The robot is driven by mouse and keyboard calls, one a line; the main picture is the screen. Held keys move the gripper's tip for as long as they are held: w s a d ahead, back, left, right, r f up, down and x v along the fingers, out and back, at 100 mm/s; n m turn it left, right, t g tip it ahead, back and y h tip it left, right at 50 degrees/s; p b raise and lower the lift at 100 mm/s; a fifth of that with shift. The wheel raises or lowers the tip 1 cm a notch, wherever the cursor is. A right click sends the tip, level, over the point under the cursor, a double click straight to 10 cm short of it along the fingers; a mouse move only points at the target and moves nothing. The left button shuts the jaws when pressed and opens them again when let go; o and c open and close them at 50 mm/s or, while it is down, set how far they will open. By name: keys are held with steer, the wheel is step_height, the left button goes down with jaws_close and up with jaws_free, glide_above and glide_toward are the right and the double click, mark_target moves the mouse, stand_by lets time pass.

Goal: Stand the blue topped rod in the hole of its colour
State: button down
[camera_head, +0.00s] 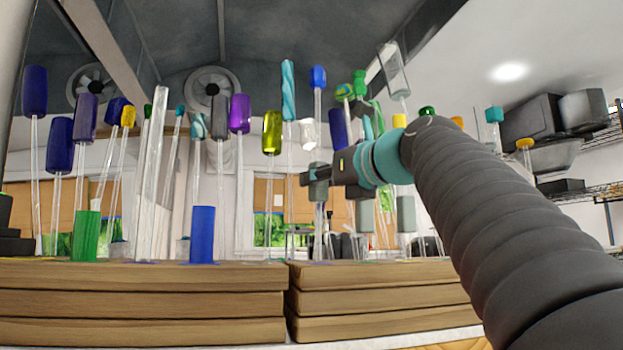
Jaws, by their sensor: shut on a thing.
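The blue topped rod (318,77) is a clear glass rod with a bright blue cap, upright right of the middle. My gripper (317,180) comes in from the right and is shut on this rod's shaft, well below the cap. The rod's lower end is hard to make out behind and below the fingers, so I cannot tell whether it touches the board. The board tops are seen almost edge-on, so the holes show only as thin coloured slivers. A bluish sliver shows under a short blue cylinder (202,234) on the left board.
Stacked wooden boards (140,304) stand left, others (385,302) right, with a narrow gap between. Many capped glass rods crowd around, including a yellow-green one (272,132), a purple one (239,114) and a twisted light-blue one (288,90) close to my gripper. A green cylinder (85,236) stands left.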

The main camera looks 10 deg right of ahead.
mark_target(320, 210)
steer(key=shift+s+f+b, duration=0.1)
steer(key=shift+f+b, duration=1.45)
steer(key=shift+f, duration=1.1)
steer(key=c, duration=0.8)
jaws_free()
steer(key=shift+v, duration=6.05)
